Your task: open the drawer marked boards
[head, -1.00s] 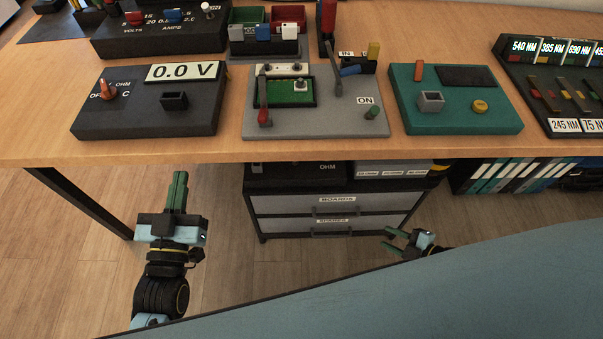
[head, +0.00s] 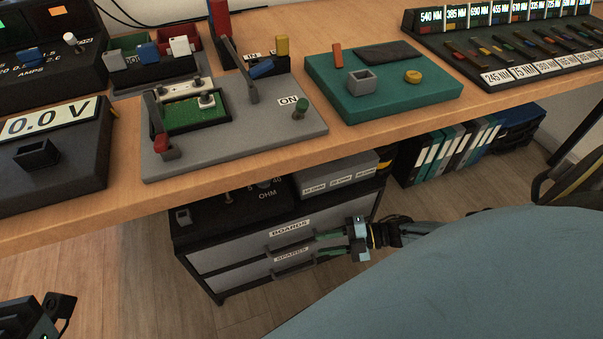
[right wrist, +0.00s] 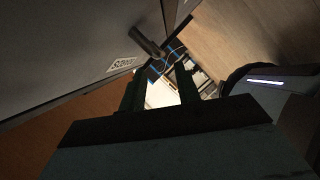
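The boards drawer (head: 240,248) is the upper grey-fronted drawer in the black cabinet under the table, with a white BOARDS label and a dark bar handle (head: 284,234). It looks closed. My right gripper (head: 318,247) is open at the right end of the drawer fronts, its green fingers pointing left. In the head view the fingers overlap the handle ends; contact cannot be told. In the right wrist view the fingers (right wrist: 158,82) are apart, with a handle (right wrist: 147,42) and a small label beyond the tips. Only part of my left gripper (head: 58,312) shows at lower left; its fingers are hidden.
The spares drawer (head: 240,274) is directly below, also closed. The wooden tabletop (head: 235,168) overhangs the cabinet. An ohm box (head: 235,205) and a grey labelled box (head: 338,174) stand on the cabinet. Binders (head: 445,150) stand to the right. Floor in front is clear.

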